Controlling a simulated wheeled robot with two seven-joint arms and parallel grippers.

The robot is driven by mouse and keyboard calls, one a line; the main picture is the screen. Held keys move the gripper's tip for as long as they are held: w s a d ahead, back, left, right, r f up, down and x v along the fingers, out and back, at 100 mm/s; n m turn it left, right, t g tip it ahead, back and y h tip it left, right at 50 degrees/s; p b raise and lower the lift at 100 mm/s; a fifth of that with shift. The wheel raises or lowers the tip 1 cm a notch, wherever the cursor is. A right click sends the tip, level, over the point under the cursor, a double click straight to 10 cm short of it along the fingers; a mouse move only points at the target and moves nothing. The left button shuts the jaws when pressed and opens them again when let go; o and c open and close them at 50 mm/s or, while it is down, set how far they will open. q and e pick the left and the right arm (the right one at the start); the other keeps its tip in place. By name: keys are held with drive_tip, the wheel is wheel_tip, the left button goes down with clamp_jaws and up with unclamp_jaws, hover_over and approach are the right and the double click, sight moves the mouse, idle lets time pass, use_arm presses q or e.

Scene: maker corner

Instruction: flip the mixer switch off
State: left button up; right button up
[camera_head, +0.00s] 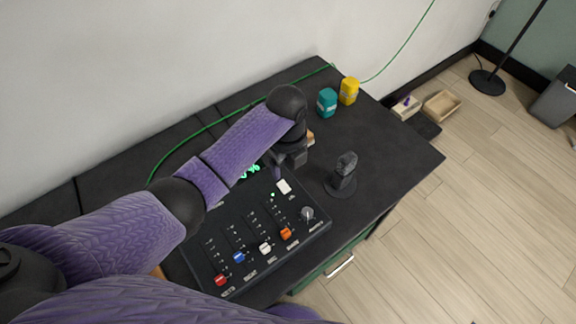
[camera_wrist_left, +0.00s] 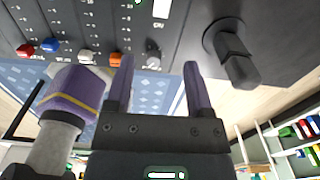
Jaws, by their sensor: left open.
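The mixer (camera_head: 232,240) is a black slanted panel on the dark table, with slider rows and a green lit display. The switch also shows at the top of the left wrist view (camera_wrist_left: 161,8). My left gripper (camera_head: 277,170) is over the mixer's upper edge, close beside the switch and partly hidden by its own wrist. In the left wrist view its two fingers (camera_wrist_left: 157,66) are apart with nothing between them. I cannot tell the switch's position. My right gripper is out of view.
A dark upright object on a round base (camera_head: 343,172) stands right of the mixer. Teal (camera_head: 327,103) and yellow (camera_head: 349,91) containers stand at the back. A green cable (camera_head: 215,123) runs along the wall side. The table's right part is mostly clear.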

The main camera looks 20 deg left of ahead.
use_arm(q)
drive_tip(key=w+f, duration=0.1)
drive_tip(key=b, duration=0.3)
hover_over(287, 191)
wheel_tip(287, 191, down, 5)
drive_tip(key=shift+r, duration=0.1)
wheel_tip(287, 191, down, 4)
drive_tip(key=shift+r+b, duration=0.25)
drive_tip(key=shift+b, duration=0.4)
drive_tip(key=shift+f, duration=0.45)
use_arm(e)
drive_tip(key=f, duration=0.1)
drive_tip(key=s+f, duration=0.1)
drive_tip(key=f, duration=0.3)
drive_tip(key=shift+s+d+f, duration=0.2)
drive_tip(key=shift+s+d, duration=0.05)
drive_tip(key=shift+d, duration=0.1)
